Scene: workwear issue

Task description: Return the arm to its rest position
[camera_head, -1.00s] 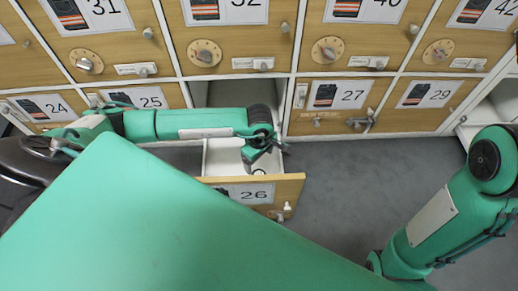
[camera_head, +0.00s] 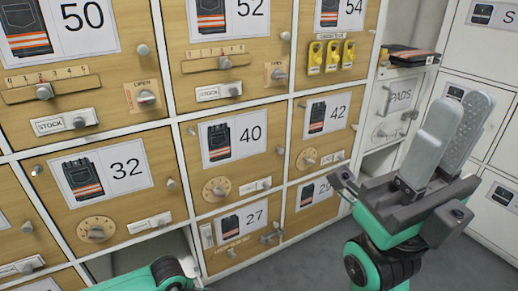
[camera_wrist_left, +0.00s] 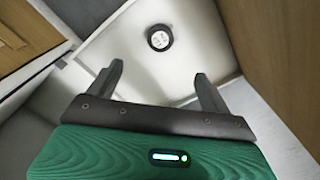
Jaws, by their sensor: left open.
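My left gripper (camera_wrist_left: 159,72) is open in the left wrist view, its two dark fingers apart with nothing between them. Past the fingers, a small round dark puck with a white face (camera_wrist_left: 159,38) lies on the white floor of a compartment (camera_wrist_left: 120,55). In the head view only a green piece of my left arm shows at the bottom edge; its gripper is out of that view. My right gripper (camera_head: 463,103) is raised at the right, its two long grey fingers pointing up, a little apart and empty.
A wall of numbered wooden lockers (camera_head: 234,141) with knobs and dials fills the head view. A shelf (camera_head: 405,72) at the right holds a dark folded item (camera_head: 411,56). An opening (camera_head: 140,262) shows below locker 32. Grey floor (camera_head: 290,268) is clear between my arms.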

